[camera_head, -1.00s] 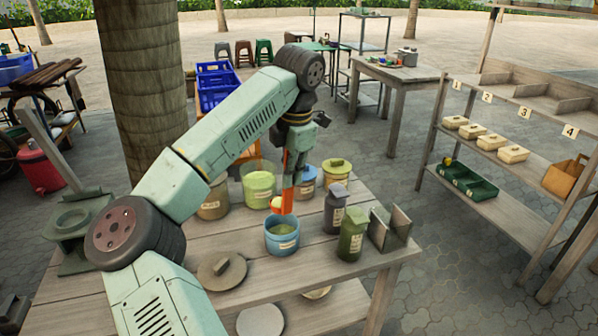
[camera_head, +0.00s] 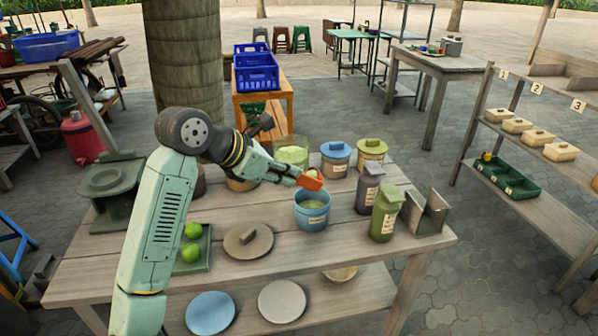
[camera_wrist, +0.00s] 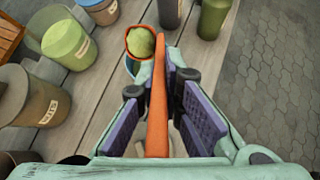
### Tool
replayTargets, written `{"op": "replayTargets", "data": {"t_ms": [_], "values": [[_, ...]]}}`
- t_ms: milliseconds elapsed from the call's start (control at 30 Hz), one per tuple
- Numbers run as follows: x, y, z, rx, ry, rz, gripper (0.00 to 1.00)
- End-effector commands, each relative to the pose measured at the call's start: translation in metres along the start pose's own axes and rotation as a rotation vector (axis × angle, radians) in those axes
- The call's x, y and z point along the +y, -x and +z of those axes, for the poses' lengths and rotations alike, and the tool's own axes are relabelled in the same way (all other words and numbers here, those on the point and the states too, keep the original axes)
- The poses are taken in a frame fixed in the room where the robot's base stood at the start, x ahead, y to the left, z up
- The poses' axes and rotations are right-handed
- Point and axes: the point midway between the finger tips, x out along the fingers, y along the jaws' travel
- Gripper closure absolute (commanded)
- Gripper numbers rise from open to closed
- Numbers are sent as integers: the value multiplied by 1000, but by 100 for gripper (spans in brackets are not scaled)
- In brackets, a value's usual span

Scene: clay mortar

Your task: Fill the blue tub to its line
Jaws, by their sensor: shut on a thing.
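The blue tub (camera_head: 312,219) stands open on the wooden table (camera_head: 278,250) with pale green material inside. Its fill line cannot be made out. My gripper (camera_head: 289,176) is shut on the handle of an orange scoop (camera_head: 310,182), just above the tub's back rim. In the wrist view my gripper (camera_wrist: 160,95) grips the long orange handle, and the scoop (camera_wrist: 129,45) holds a green heap. The blue tub (camera_wrist: 131,68) is mostly hidden beneath it there. A larger clear tub (camera_head: 291,143) of green material stands behind; it also shows in the wrist view (camera_wrist: 63,40).
Lidded tubs (camera_head: 336,160) stand behind the blue tub. A grey bottle (camera_head: 368,190) and a green bottle (camera_head: 385,216) stand close on its right, beside a metal holder (camera_head: 427,218). A round lid (camera_head: 248,241) and a green tray (camera_head: 205,262) with green balls lie left.

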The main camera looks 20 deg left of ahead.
Motion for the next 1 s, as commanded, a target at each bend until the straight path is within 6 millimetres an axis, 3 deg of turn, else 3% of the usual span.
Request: {"op": "replayTargets", "data": {"t_ms": [33, 433, 1000], "values": [[0, -3, -14, -58, 16, 1, 100], [-1, -8, -34, -234, 36, 0, 100], [-1, -5, -39, -332, 51, -1, 100]]}}
